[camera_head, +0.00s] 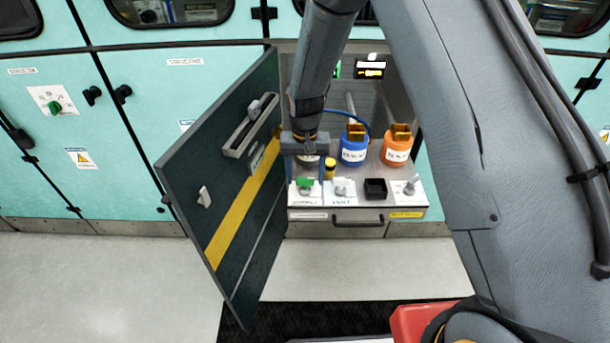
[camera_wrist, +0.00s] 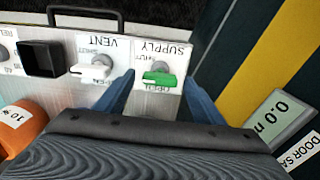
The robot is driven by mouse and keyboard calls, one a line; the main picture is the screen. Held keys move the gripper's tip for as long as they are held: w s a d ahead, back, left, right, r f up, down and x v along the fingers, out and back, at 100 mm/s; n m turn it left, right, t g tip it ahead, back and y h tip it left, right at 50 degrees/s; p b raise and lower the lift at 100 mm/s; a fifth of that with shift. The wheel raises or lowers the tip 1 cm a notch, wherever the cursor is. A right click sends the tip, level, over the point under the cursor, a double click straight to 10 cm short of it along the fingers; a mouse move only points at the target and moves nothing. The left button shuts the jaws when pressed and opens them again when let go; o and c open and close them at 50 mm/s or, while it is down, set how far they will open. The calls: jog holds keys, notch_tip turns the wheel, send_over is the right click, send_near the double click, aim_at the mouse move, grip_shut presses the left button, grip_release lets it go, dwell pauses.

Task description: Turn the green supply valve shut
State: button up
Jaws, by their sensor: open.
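The green supply valve (camera_head: 304,184) is on the white SUPPLY plate at the left front of the cabinet's panel. In the wrist view its green handle (camera_wrist: 162,79) lies roughly sideways, between the SHUT and OPEN markings. My gripper (camera_wrist: 160,84) is open, with one blue-grey finger on each side of the handle and gaps visible on both sides. I cannot tell how far the fingertips are above the panel. In the head view my gripper (camera_head: 305,158) is above and just behind the valve, pointing down.
The white vent valve (camera_wrist: 93,68) is close beside one finger. Blue (camera_head: 354,150) and orange (camera_head: 397,151) containers stand behind. The open cabinet door (camera_head: 222,195) is close on the left.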

aim_at(307, 179)
jog(key=shift+r+b, duration=0.85)
jog(key=shift+r, duration=3.05)
jog(key=shift+s+d+r, duration=0.15)
jog(key=shift+d+r, duration=0.1)
jog(key=shift+d, duration=0.05)
jog(key=s+d+r, duration=0.4)
jog(key=s+d, duration=0.4)
jog(key=s, duration=0.3)
jog(key=s+d+r, duration=0.4)
jog(key=s+d, duration=0.4)
jog(key=s, duration=0.3)
jog(key=shift+d+n+t, duration=0.3)
jog(key=shift+t, duration=0.1)
